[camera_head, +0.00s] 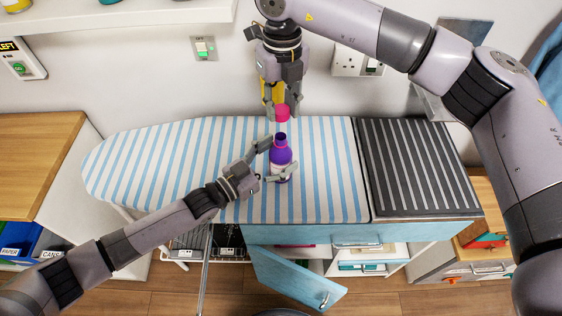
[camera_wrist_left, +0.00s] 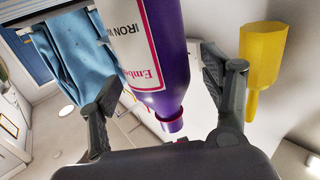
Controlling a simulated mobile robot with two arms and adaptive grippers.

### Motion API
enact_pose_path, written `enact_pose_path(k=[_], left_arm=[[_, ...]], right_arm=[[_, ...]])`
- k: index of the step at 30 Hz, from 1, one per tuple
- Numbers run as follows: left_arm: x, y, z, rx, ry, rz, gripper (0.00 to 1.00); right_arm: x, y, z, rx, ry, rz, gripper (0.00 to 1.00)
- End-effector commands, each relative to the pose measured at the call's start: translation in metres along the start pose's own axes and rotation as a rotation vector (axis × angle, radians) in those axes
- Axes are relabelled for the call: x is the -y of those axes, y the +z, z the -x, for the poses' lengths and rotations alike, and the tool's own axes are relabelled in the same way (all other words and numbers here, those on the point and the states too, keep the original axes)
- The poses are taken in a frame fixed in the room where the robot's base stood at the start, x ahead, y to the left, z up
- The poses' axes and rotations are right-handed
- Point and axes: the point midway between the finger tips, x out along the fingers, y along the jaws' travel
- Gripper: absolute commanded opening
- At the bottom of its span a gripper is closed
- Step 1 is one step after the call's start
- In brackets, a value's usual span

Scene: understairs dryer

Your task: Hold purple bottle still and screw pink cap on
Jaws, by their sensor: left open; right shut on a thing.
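The purple bottle (camera_head: 281,157) stands upright on the striped ironing board (camera_head: 150,160), its neck uncovered. It has a white label and a pink ring at the neck. In the left wrist view the bottle (camera_wrist_left: 170,60) appears with its neck pointing down. My left gripper (camera_head: 273,159) is open, its fingers on either side of the bottle; whether either touches it I cannot tell. My right gripper (camera_head: 282,105) points down from above and is shut on the pink cap (camera_head: 282,114). The cap is above the bottle's neck, with a small gap between them.
A dark striped mat (camera_head: 415,165) lies right of the board. A blue door (camera_head: 295,280) hangs open below the front edge. A yellow object (camera_wrist_left: 263,60) shows at the right in the left wrist view. The board's left part is clear.

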Motion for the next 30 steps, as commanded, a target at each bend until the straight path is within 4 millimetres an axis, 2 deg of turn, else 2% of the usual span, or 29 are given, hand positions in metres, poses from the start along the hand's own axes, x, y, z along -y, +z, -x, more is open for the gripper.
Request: enact_pose_path(k=[5, 14, 30], left_arm=[[-0.0003, -0.0002, -0.0104, 0.000, 0.001, 0.000, 0.72], [-0.0001, 0.0000, -0.0111, 0.001, 0.000, 0.000, 0.71], [-0.0001, 0.0001, -0.0107, 0.001, 0.000, 0.000, 0.35]], right_arm=[[-0.0002, 0.0000, 0.0001, 0.000, 0.000, 0.000, 0.20], [-0.0002, 0.0000, 0.0001, 0.000, 0.000, 0.001, 0.20], [-0.0002, 0.0000, 0.0001, 0.000, 0.000, 0.000, 0.20]])
